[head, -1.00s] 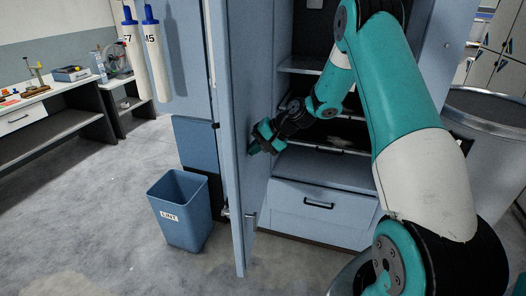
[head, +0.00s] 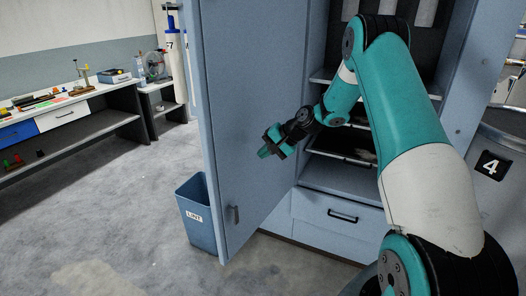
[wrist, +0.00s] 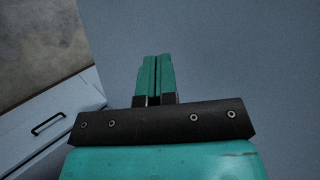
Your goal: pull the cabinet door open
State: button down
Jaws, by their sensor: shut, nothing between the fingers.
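The cabinet door (head: 240,140) is a tall light blue panel, standing open to the left of the cabinet (head: 465,75). My gripper (head: 264,152) is at the inner face of the door, above and right of that handle. In the wrist view the gripper's teal fingers (wrist: 155,78) are together and empty, pointing at the plain blue door surface (wrist: 240,60). I cannot tell whether the fingertips touch the door.
Inside the cabinet are shelves and a drawer with a black handle (head: 342,215). A blue bin marked LINT (head: 196,215) stands on the floor, partly behind the door. A workbench (head: 100,125) is at the left, and a grey drum (head: 497,150) at the right. The left floor is clear.

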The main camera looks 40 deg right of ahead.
jog(key=s+d+r+b, duration=0.3)
jog(key=s+r, duration=0.4)
jog(key=s, duration=0.2)
jog(key=shift+d, duration=0.2)
jog(key=shift+a, duration=0.1)
jog(key=s+a+r+n+g+b, duration=0.15)
jog(key=s+a+n, duration=0.25)
jog(key=a, duration=0.7)
jog(key=s+a+r+n+g, duration=0.25)
jog(key=s+a+n, duration=0.2)
jog(key=a, duration=0.65)
jog(key=s+a+n+g, duration=0.1)
jog(key=s+a+n, duration=0.1)
jog(key=s, duration=0.4)
jog(key=s+a+n+g+h+b, duration=0.1)
jog(key=s+a+n, duration=0.2)
jog(key=s, duration=0.3)
jog(key=s+a+f+n+g, duration=0.1)
jog(key=s+a+n, duration=0.2)
jog(key=s, duration=0.3)
jog(key=shift+s+a+h, duration=0.3)
jog(key=shift+a+h, duration=0.1)
jog(key=shift+a, duration=0.05)
jog(key=shift+n, duration=0.25)
